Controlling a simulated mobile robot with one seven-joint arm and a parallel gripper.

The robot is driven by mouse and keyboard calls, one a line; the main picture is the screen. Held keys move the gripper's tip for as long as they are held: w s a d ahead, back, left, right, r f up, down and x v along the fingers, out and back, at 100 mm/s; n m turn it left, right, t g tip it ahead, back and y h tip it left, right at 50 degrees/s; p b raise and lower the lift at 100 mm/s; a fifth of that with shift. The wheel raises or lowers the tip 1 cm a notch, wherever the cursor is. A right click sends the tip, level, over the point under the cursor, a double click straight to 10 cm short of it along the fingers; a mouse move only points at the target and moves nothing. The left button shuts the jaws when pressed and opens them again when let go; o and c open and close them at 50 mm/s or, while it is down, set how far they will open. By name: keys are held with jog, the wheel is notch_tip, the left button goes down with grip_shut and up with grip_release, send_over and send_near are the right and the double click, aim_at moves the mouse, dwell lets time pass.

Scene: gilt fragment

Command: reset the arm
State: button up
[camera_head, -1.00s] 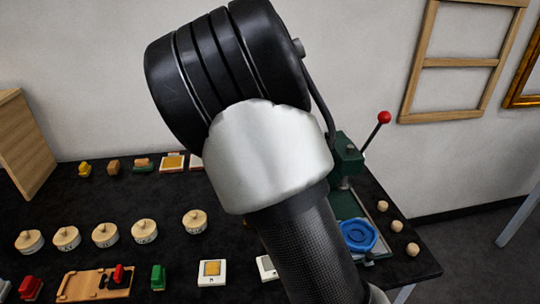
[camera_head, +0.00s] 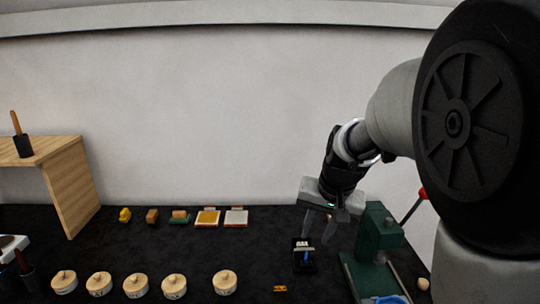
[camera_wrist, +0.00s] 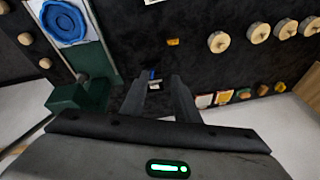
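My gripper (camera_head: 319,236) hangs over the dark bench at the right of the head view, fingers pointing down. In the wrist view my gripper (camera_wrist: 160,76) has its two fingers apart, with no object seen held. A small black holder (camera_head: 304,262) with white and blue parts stands on the bench just below the fingers, a little left in the head view. Its blue and white parts (camera_wrist: 153,80) show between the fingers in the wrist view. I cannot tell whether the fingers touch it. My upper arm fills the right side of the head view.
A green press (camera_head: 377,235) with a red-knobbed lever stands close right of the gripper. Several round lidded wooden pots (camera_head: 174,287) line the front. Blocks and framed pads (camera_head: 207,217) lie at the back. A wooden stand (camera_head: 70,185) is at left. Bare bench (camera_head: 150,250) lies between.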

jog(key=s+r+n+p, duration=0.1)
jog(key=s+r, duration=0.2)
jog(key=s, duration=0.4)
jog(key=s+d+r+n+t+p, duration=0.1)
jog(key=s+r, duration=0.2)
jog(key=s, duration=0.4)
jog(key=s+r+n+t+h+p, duration=0.1)
jog(key=s+r, duration=0.3)
jog(key=s, duration=0.4)
jog(key=shift+d, duration=0.15)
